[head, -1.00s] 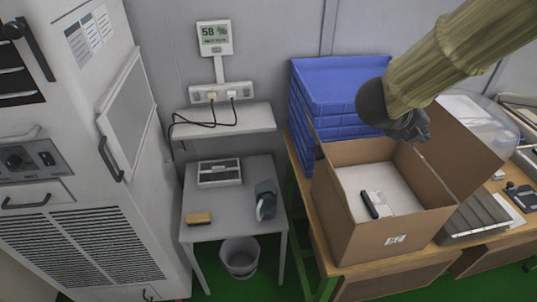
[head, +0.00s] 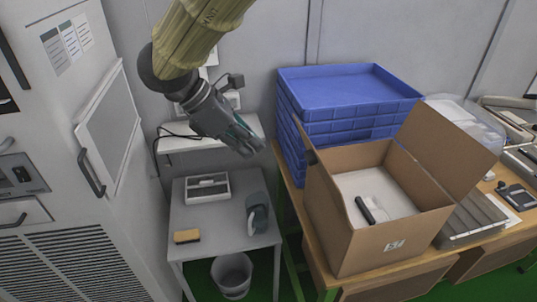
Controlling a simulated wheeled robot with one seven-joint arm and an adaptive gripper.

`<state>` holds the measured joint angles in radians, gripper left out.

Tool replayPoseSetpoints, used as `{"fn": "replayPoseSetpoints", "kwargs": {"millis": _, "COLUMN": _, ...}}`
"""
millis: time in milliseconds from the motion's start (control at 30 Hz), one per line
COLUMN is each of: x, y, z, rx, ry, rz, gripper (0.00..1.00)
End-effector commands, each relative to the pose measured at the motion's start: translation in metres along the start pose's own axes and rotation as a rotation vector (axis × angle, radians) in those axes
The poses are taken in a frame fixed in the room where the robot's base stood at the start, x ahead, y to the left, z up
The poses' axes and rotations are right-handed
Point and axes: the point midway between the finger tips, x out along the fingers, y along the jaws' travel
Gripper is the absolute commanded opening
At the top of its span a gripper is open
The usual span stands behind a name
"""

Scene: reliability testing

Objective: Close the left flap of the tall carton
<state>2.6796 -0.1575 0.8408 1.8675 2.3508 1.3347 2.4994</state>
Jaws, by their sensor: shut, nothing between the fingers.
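The tall carton (head: 362,238) stands open on the wooden bench at the right. Its left flap (head: 303,140) stands up along the left edge, seen nearly edge-on. Its right flap (head: 447,150) is open and leans outward to the right. Inside the carton lie a white sheet and a small item with a black part (head: 366,210). My gripper (head: 250,148) is shut and empty, in the air to the left of the carton and apart from the left flap.
Stacked blue trays (head: 345,90) stand behind the carton. A grey side table (head: 215,235) holds a white box, a brush and a grey jug. A wall shelf (head: 185,143) is behind my gripper. A bin (head: 232,278) is below, and a cabinet (head: 90,190) stands left.

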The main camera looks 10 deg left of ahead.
Motion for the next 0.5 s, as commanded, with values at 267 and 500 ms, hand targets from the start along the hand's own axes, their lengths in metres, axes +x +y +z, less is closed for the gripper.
{"fn": "replayPoseSetpoints", "kwargs": {"millis": 267, "x": 0.036, "y": -0.001, "z": 0.001, "rx": -0.004, "ry": -0.002, "rz": -0.003, "gripper": 0.0}}
{"fn": "replayPoseSetpoints", "kwargs": {"millis": 500, "x": 0.076, "y": -0.001, "z": 0.001, "rx": -0.006, "ry": -0.002, "rz": -0.002, "gripper": 0.0}}
